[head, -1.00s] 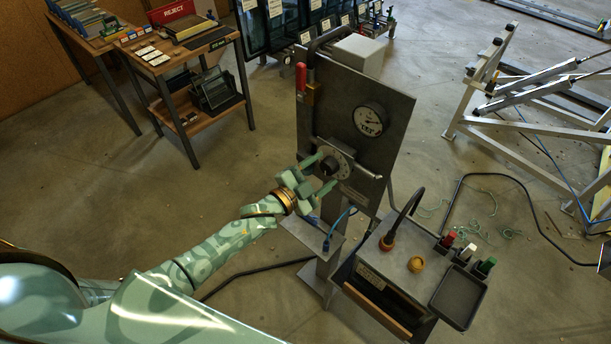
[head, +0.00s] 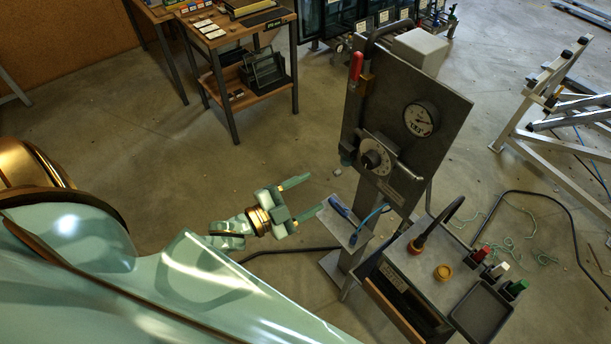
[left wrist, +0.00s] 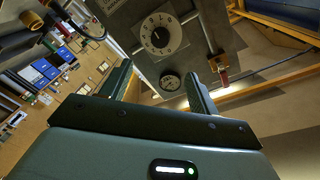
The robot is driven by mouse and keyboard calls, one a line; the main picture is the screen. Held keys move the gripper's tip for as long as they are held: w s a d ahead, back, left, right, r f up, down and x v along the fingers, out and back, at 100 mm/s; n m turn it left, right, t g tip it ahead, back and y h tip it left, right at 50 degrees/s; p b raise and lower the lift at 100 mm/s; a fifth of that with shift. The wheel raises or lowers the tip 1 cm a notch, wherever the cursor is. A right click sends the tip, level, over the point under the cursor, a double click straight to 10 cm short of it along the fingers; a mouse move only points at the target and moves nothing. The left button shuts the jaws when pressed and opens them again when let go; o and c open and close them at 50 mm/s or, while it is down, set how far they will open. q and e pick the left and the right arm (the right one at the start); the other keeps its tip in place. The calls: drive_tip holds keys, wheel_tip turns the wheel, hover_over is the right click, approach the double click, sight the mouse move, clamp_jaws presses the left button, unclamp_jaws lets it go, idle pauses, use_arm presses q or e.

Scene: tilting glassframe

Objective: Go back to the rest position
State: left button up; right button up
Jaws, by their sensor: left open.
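My left gripper (head: 300,197) is open and empty in the head view. It hangs in the air to the left of the grey control panel (head: 440,100), apart from it. In the left wrist view its two fingers (left wrist: 157,88) stand wide with nothing between them. The panel's round dial with a dark knob (head: 375,158) also shows in the left wrist view (left wrist: 160,36), beyond the fingers. A gauge (head: 421,118) sits above the dial, and a red-handled lever (head: 356,68) is at the panel's upper left. My right gripper is not in view.
A small shelf (head: 352,222) sticks out below the panel, close to my left gripper. A grey box-topped cart (head: 440,265) with a black tray (head: 483,312) stands at the lower right. A wooden workbench (head: 240,38) is at the back left.

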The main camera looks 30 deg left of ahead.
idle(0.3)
use_arm(q)
drive_tip(key=s+a+f+n+g+y+b, duration=0.1)
drive_tip(key=s+a+f+n+g+y, duration=0.2)
drive_tip(key=f, duration=0.6)
drive_tip(key=s+a+f+n+g+y+b, duration=0.1)
drive_tip(key=s+a+f+n+g+y, duration=0.3)
drive_tip(key=f, duration=0.6)
drive_tip(key=s+a+f+g+b, duration=0.1)
drive_tip(key=s+a+f, duration=0.1)
drive_tip(key=s+f, duration=0.5)
drive_tip(key=s+d+f+n+g+b, duration=0.1)
drive_tip(key=s+d+f+g+b, duration=0.2)
drive_tip(key=s+f, duration=0.7)
drive_tip(key=s+d+f+n+g+b, duration=0.2)
drive_tip(key=s+d+f+g+b, duration=0.1)
drive_tip(key=s+f, duration=0.7)
drive_tip(key=shift+s+d+f+g+y, duration=0.3)
drive_tip(key=shift+s+f+g, duration=0.1)
drive_tip(key=shift+s+g, duration=0.4)
